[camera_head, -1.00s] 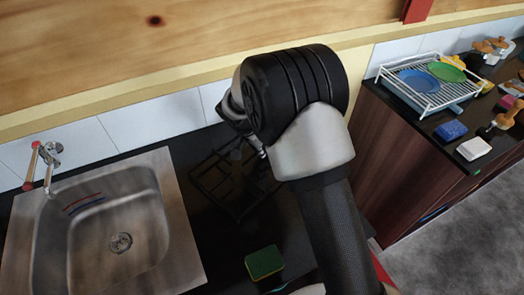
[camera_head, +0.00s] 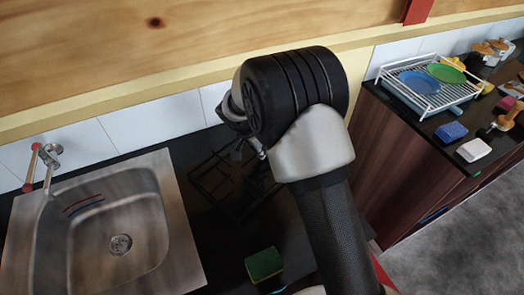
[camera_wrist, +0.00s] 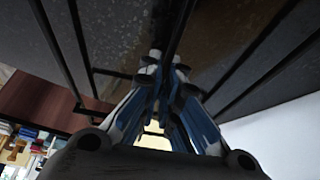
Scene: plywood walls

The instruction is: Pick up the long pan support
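The long pan support (camera_head: 212,183) is a black wire grate over the dark counter, left of my arm in the head view. My arm hides its right part. In the wrist view its thin black bars (camera_wrist: 82,50) run close to the camera on both sides. My gripper (camera_wrist: 167,72) has its blue and grey fingers drawn together around a middle bar of the grate. In the head view, my gripper (camera_head: 240,150) is small, dark and partly hidden behind my wrist. Whether the grate is clear of the counter I cannot tell.
A steel sink (camera_head: 112,225) with a tap (camera_head: 44,163) is at the left. A green and yellow sponge (camera_head: 264,263) lies at the counter's front. The tiled wall (camera_head: 145,120) is close behind. A second counter with a dish rack (camera_head: 425,84) stands right.

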